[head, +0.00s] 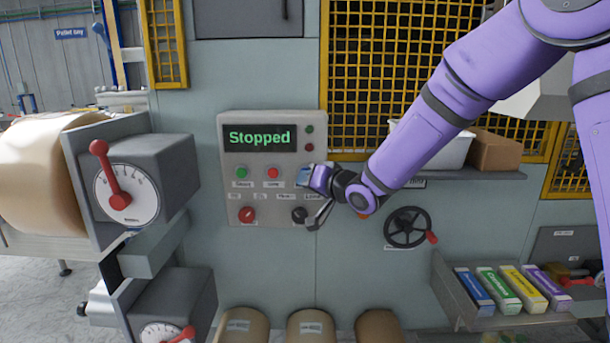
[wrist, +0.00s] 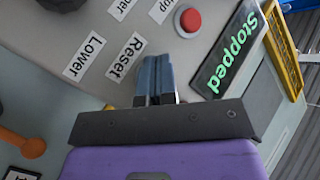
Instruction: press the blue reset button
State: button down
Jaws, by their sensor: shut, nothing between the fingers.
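The grey control panel (head: 230,205) faces me with a display (head: 260,138) reading "Stopped" in green. The display also shows at the right of the wrist view (wrist: 229,50). My gripper (head: 303,177) is at the panel's right side, in the button row right of the red button (head: 272,173). In the wrist view its shut, blue-grey fingers (wrist: 154,62) are empty and point at the panel beside the "Reset" label (wrist: 125,55). The blue reset button is not clearly visible; the fingers cover the spot beside that label. Whether they touch the panel, I cannot tell.
A green button (head: 242,173) sits left of the red one. A red knob (head: 247,215) and a black knob (head: 299,215) are below. A handwheel (head: 407,228) is to the right, and a red-handled lever dial (head: 127,190) to the left. A shelf (head: 475,174) holds bins.

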jog(key=shift+s, duration=0.85)
jog(key=shift+s+a, duration=0.15)
jog(key=shift+s, duration=2.35)
jog(key=s+d+r+h, duration=0.2)
jog(key=s+d+h, duration=0.1)
jog(key=d, duration=0.4)
jog(key=s+d+r+m+g+h, duration=0.1)
jog(key=s+d+r+h, duration=0.25)
jog(key=d, duration=0.25)
jog(key=s+d+r+h, duration=0.2)
jog(key=s+d+h, duration=0.1)
jog(key=d, duration=0.4)
jog(key=s+d+g+h, duration=0.1)
jog(key=s+d, duration=0.3)
jog(key=s, duration=0.7)
jog(key=s+d+g, duration=0.4)
jog(key=s+d, duration=0.1)
jog(key=s, duration=0.6)
jog(key=shift+s+f+g+h, duration=0.3)
jog(key=shift+f+h, duration=0.05)
jog(key=shift+f, duration=0.1)
